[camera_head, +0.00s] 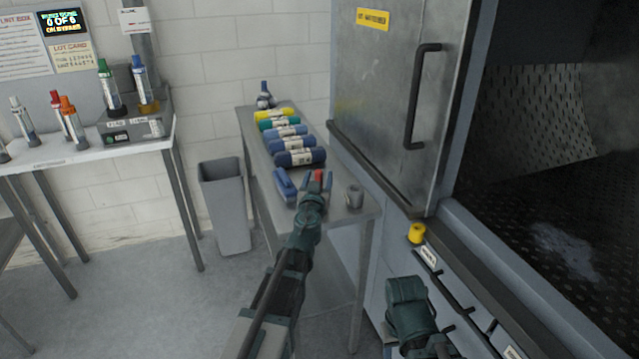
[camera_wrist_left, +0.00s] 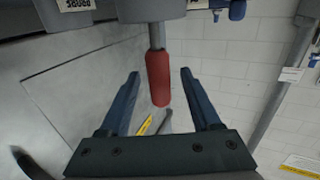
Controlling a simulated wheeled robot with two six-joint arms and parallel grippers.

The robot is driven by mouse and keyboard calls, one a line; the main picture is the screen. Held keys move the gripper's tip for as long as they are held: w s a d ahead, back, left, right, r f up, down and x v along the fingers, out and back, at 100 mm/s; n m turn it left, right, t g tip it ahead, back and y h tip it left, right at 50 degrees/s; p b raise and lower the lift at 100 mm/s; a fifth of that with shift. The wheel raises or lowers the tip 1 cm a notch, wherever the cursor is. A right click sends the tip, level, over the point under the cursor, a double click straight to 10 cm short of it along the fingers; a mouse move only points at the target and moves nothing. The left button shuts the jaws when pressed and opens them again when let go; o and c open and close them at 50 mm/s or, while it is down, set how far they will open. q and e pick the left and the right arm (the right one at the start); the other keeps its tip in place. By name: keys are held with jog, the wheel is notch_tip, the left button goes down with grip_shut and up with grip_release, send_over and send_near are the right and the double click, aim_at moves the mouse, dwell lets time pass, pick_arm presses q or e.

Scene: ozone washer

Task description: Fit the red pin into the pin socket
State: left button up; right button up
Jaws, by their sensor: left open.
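The red pin (camera_head: 318,175) is at the front of the narrow side table, between the blue fingers of my left gripper (camera_head: 317,183). In the left wrist view the red pin (camera_wrist_left: 158,78) has a thin metal shank that runs into a round grey block (camera_wrist_left: 152,9). My left gripper (camera_wrist_left: 160,85) is open, with one finger on each side of the red grip and a visible gap to each. I cannot tell whether the grey block is the pin socket. My right gripper is not in view.
A grey bin (camera_head: 225,205) stands left. The washer (camera_head: 390,90), with a yellow knob (camera_head: 416,232), is close on the right.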

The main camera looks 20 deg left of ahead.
pick_arm(q)
jog(key=shift+s, duration=0.1)
jog(key=shift+c, duration=0.2)
grip_shut()
jog(key=shift+r, duration=0.1)
notch_tip(320, 180, up, 10)
jog(key=p, duration=1)
jog(key=shift+r, duration=0.1)
notch_tip(320, 180, up, 9)
jog(key=p, duration=0.9)
jog(key=shift+f, duration=0.25)
